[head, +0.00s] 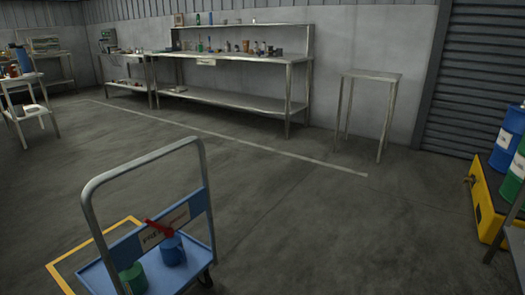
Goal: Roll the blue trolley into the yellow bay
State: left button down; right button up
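The blue trolley (195,280) stands at the lower left in the head view, its near end cut off by the frame. Its grey tube handle (143,157) rises above a blue panel with a label. A blue container (173,250) and a green container (134,279) are on its deck, with a red item (158,228) by the panel. The yellow bay outline (90,241) shows on the floor behind and left of the trolley. The trolley hides part of the outline, so I cannot tell how much of it is inside. Neither gripper is in view.
A long workbench (230,101) with bottles stands along the back wall, with a small bare table (370,75) right of it. A yellow pallet (487,205) with drums (508,138) is at the right. The middle floor is clear.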

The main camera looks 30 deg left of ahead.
aim_at(101, 277)
jog(key=u, duration=1.8)
